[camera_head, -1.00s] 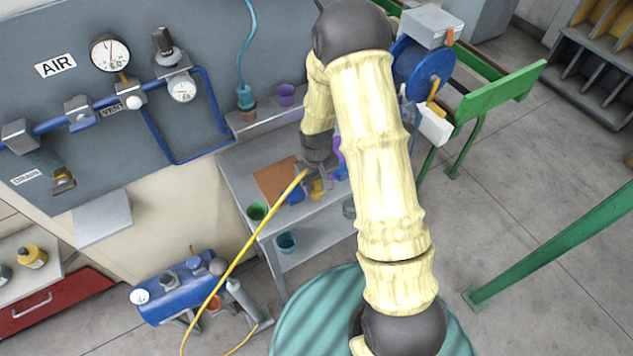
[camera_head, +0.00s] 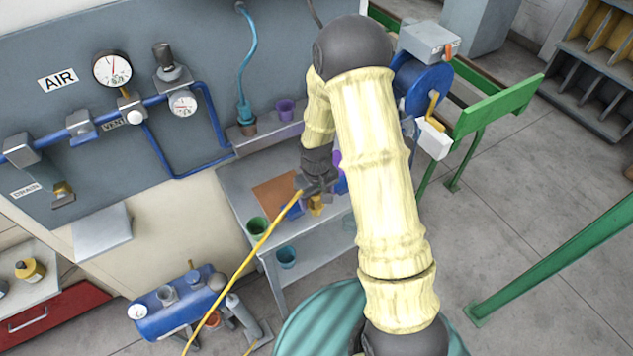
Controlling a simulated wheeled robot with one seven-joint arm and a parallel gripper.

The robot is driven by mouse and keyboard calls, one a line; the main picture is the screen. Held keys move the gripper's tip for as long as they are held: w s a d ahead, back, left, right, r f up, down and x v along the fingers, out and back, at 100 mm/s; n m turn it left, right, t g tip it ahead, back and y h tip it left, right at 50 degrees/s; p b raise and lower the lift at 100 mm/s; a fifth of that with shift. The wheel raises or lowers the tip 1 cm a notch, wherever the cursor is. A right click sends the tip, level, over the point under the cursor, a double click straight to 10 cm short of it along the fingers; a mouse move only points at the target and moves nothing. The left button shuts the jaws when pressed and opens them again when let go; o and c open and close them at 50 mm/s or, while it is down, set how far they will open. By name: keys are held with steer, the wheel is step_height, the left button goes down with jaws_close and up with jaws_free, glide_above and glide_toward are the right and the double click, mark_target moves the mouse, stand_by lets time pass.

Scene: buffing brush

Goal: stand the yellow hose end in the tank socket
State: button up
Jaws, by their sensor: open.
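The yellow hose (camera_head: 252,254) rises from the floor at lower left to the small bench, and its upper end lies at my gripper (camera_head: 316,188). My gripper is open over the bench, pointing down, partly hidden by my own arm. I cannot tell whether the hose end sits between the fingers. A small yellow piece (camera_head: 316,206) shows just below the gripper. The blue tank (camera_head: 176,301) lies on the floor at lower left with several fittings on top. A small orange ring (camera_head: 212,320) shows beside it, partly behind the hose; I cannot tell if it is the socket.
The wall panel (camera_head: 110,165) has gauges and blue pipes. A green frame (camera_head: 497,106) stands at right. Open floor lies at lower right.

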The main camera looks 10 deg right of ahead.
step_height(320, 180, up, 12)
steer(key=shift+f+b, duration=0.25)
steer(key=shift+b, duration=0.9)
steer(key=s+d+r+m+t, duration=0.1)
steer(key=s+r, duration=0.1)
steer(key=s, duration=0.4)
steer(key=s+d+r+m+t, duration=0.1)
steer(key=s+d+r+m, duration=0.1)
steer(key=s, duration=0.5)
steer(key=shift+s+r+m+t, duration=0.25)
steer(key=shift+r+m+t, duration=0.05)
steer(key=shift+r, duration=0.35)
